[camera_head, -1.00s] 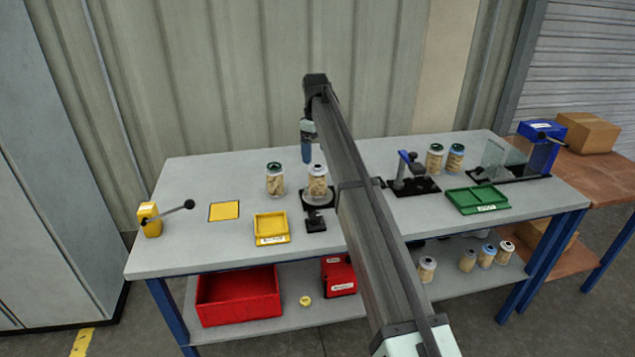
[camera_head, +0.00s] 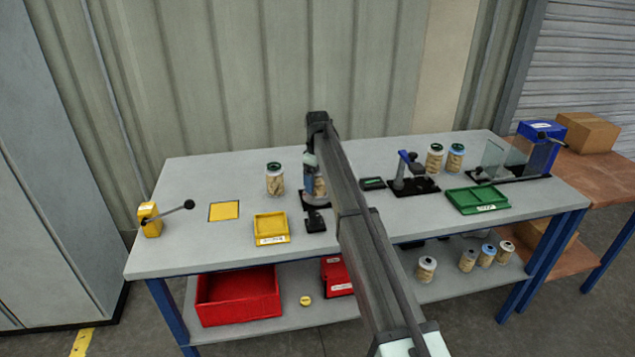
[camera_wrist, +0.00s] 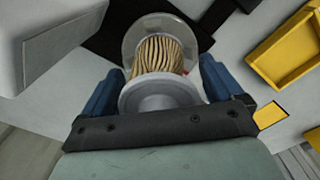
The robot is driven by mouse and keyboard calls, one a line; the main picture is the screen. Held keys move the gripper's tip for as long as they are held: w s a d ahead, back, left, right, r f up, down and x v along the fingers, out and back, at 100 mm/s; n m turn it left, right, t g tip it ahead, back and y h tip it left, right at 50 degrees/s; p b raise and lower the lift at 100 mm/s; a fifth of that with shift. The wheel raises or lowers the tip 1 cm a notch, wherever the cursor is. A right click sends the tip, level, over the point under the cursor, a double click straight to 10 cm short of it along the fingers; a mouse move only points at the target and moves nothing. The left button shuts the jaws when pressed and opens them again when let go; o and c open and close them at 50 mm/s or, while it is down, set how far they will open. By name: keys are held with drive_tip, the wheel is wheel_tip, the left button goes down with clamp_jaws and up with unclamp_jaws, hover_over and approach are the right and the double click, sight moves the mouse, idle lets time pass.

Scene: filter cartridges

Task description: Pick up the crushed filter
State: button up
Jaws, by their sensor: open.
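A clear cartridge with a tan pleated filter (camera_wrist: 160,54) stands on a black fixture on the bench. In the head view this cartridge (camera_head: 321,188) is partly hidden by my gripper and arm. My gripper (camera_wrist: 160,75) is open, with one blue finger on each side of the cartridge, near its pale cap. Whether the fingers touch it I cannot tell. In the head view my gripper (camera_head: 312,181) is low over the fixture. Another cartridge with a dark green cap (camera_head: 275,180) stands upright to the left. I cannot tell crushed pleats on either.
A yellow tray (camera_head: 271,239) and yellow pad (camera_head: 224,211) lie to the left. To the right are a black clamp stand (camera_head: 411,182), a green tray (camera_head: 477,208) and two cartridges (camera_head: 434,160). A red bin (camera_head: 238,308) and several cartridges are on the lower shelf.

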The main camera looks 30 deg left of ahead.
drive_tip(key=shift+c, duration=0.3)
drive_tip(key=c, duration=1)
